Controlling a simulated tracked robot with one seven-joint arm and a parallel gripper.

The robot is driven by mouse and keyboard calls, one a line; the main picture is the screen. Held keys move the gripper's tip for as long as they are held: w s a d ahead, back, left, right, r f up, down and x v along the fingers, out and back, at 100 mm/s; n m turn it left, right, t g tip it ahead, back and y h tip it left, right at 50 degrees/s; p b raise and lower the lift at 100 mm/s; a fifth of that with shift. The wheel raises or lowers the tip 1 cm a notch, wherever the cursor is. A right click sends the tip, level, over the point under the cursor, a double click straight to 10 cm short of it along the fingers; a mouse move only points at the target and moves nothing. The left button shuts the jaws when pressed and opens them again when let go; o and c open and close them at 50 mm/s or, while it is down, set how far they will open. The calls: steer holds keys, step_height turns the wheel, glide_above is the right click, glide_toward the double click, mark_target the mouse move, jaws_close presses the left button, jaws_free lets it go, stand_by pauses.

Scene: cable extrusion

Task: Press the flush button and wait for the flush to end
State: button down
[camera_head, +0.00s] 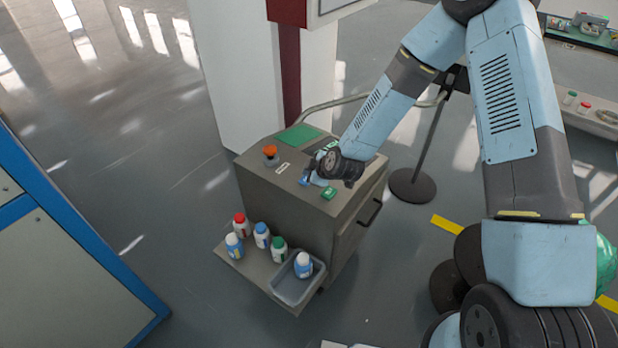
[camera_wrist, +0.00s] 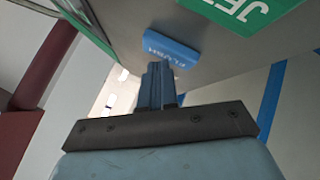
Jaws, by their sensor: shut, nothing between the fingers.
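The blue flush button (camera_wrist: 172,48), a bar lettered FLUSH, sits on the top of a grey cabinet (camera_head: 285,200). My gripper (camera_wrist: 157,68) is shut and empty, its fingertips close to the button's lower left edge in the wrist view. I cannot tell whether they touch it. In the head view my gripper (camera_head: 314,179) points down over the cabinet top, and a bit of the blue button (camera_head: 304,180) shows beside it. Whether the button is pressed in cannot be told.
An orange knob (camera_head: 270,152) and green pad (camera_head: 298,137) are farther back. Several capped bottles stand on the cabinet's front shelf, one in a grey tray (camera_head: 298,290). A black-based post (camera_head: 412,186) stands behind right.

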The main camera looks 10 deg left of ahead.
steer(key=shift+r, duration=0.65)
steer(key=shift+r, duration=2.5)
